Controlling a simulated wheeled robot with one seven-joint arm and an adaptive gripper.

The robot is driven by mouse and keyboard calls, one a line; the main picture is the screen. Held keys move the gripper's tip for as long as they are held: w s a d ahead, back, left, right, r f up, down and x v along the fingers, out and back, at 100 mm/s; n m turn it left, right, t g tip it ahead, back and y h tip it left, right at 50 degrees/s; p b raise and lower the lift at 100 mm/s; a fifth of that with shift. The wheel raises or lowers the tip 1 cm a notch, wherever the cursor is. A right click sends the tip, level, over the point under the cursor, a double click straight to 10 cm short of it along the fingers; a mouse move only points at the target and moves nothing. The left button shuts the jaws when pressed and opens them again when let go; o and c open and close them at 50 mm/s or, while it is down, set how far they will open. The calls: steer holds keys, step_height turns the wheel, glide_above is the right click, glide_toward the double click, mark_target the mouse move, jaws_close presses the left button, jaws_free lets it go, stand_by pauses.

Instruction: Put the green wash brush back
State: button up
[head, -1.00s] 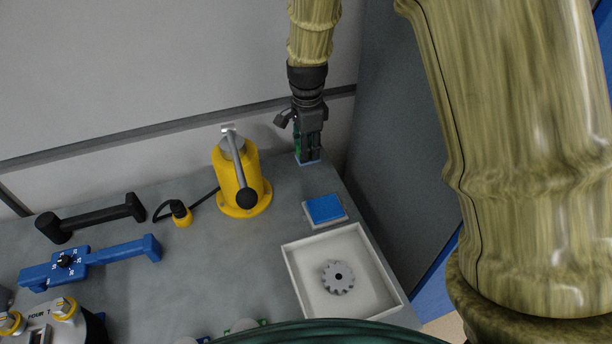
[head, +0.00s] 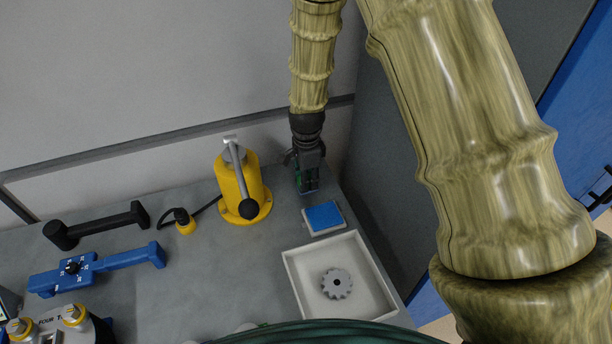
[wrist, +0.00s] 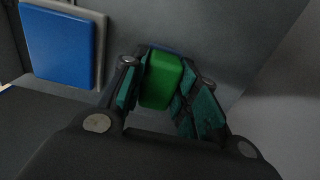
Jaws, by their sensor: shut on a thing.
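The green wash brush shows in the wrist view as a green block (wrist: 161,80) between my two fingers. My gripper (wrist: 168,98) is shut on it. In the head view my gripper (head: 308,184) points down at the back right of the grey bench, right of the yellow lever device. The brush is mostly hidden there by the fingers. A thin blue edge shows just beyond the brush in the wrist view; I cannot tell whether it belongs to the brush or to something under it. Whether the brush touches the bench is not clear.
A blue pad on a pale base (head: 324,217) lies just in front of my gripper. A white tray (head: 291,272) holds a grey gear (head: 337,284). The yellow lever device (head: 241,190) stands to the left. A wall (head: 180,80) rises behind the bench (head: 200,265).

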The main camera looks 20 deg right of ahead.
steer(key=shift+f, duration=0.3)
steer(key=o, duration=1)
steer(key=shift+b, duration=0.5)
